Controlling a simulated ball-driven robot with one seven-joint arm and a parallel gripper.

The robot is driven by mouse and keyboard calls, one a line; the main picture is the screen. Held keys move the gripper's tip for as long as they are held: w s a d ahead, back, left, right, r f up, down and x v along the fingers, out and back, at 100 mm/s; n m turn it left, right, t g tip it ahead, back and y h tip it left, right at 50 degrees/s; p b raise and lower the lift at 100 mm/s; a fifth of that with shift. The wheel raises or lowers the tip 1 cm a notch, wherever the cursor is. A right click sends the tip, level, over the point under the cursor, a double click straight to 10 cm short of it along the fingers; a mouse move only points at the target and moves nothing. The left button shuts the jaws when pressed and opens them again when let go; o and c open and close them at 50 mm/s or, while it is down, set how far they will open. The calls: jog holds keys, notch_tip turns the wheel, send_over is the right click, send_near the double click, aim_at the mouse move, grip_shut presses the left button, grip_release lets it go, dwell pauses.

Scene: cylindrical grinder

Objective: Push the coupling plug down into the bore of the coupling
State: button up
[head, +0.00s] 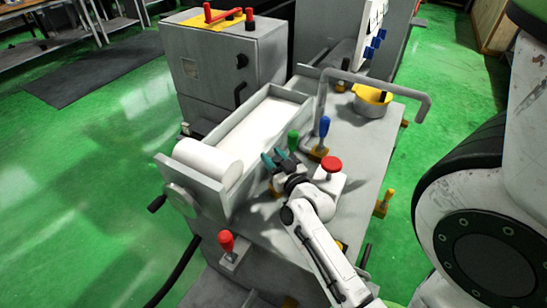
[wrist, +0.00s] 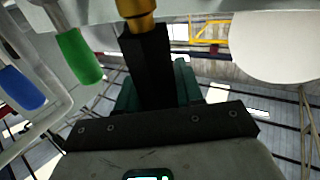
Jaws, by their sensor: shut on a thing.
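My gripper (head: 271,160) has teal fingers and is over the grey machine table, between the white roll and the green-handled lever. In the wrist view my gripper (wrist: 155,92) is shut on a dark, square-sided piece, which I take for the coupling plug (wrist: 148,62). The dark piece meets a brass-coloured round part (wrist: 138,15) at the picture's top edge, seemingly the coupling. A small brass-coloured part (head: 277,189) shows below the gripper in the head view. The bore is hidden, so I cannot tell how deep the plug sits.
A green handle (head: 293,140) and a blue handle (head: 324,126) stand close by the gripper. A red knob (head: 331,164) is right of it. The white roll (head: 207,163) is left.

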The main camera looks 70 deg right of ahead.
jog(key=shift+f+b, duration=1.8)
jog(key=shift+f, duration=0.35)
jog(key=o, duration=1.2)
jog(key=v, duration=1)
jog(key=shift+s+a+b, duration=0.25)
jog(key=shift+s+b, duration=0.05)
jog(key=shift+b, duration=0.05)
